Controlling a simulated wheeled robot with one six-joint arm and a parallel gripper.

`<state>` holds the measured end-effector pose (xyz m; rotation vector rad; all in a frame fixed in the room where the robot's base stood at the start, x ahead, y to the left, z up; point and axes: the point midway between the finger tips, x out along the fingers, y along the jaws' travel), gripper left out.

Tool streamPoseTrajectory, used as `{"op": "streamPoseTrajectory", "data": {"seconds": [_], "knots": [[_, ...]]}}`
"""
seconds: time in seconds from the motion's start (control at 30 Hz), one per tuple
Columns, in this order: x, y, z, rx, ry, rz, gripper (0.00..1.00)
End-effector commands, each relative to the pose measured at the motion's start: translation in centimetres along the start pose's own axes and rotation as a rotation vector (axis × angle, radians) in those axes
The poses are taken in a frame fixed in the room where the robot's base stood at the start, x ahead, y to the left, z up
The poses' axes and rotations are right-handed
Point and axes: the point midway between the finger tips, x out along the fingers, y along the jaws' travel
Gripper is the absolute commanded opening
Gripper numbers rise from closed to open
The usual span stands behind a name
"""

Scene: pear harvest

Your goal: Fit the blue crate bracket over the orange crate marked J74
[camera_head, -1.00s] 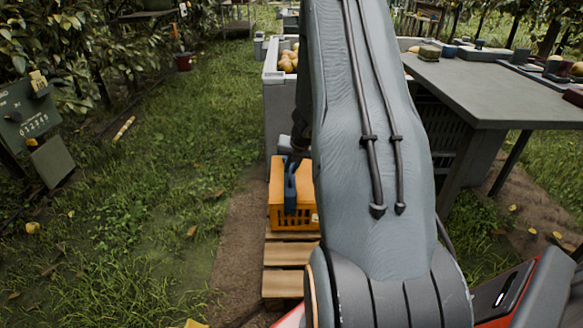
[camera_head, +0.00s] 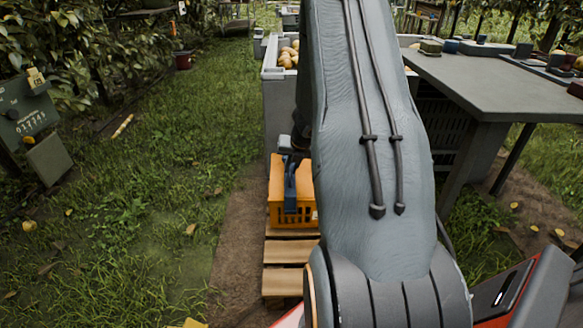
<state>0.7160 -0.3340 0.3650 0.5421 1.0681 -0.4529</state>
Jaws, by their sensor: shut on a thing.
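The orange crate (camera_head: 278,212) sits on a wooden pallet (camera_head: 288,252) at the centre, left of my arm. Its mark is too small to read. The blue bracket (camera_head: 290,190) is an upright dark blue strip against the crate's top and near side. I cannot tell whether it is fully seated. My gripper (camera_head: 291,158) is at the bracket's upper end, above the crate, shut on the bracket. The fingertips are small and partly hidden. My arm covers the crate's right side.
A grey bin of pears (camera_head: 275,75) stands behind the crate. A grey table (camera_head: 490,95) with several items is at the right. A green box on a post (camera_head: 28,115) stands at the left.

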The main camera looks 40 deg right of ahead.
Motion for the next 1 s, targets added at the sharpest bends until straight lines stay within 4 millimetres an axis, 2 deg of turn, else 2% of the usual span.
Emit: {"op": "streamPoseTrajectory", "data": {"seconds": [1.0], "knots": [[1.5,-0.3,-0.6,0.0,0.0,0.0,0.0]]}}
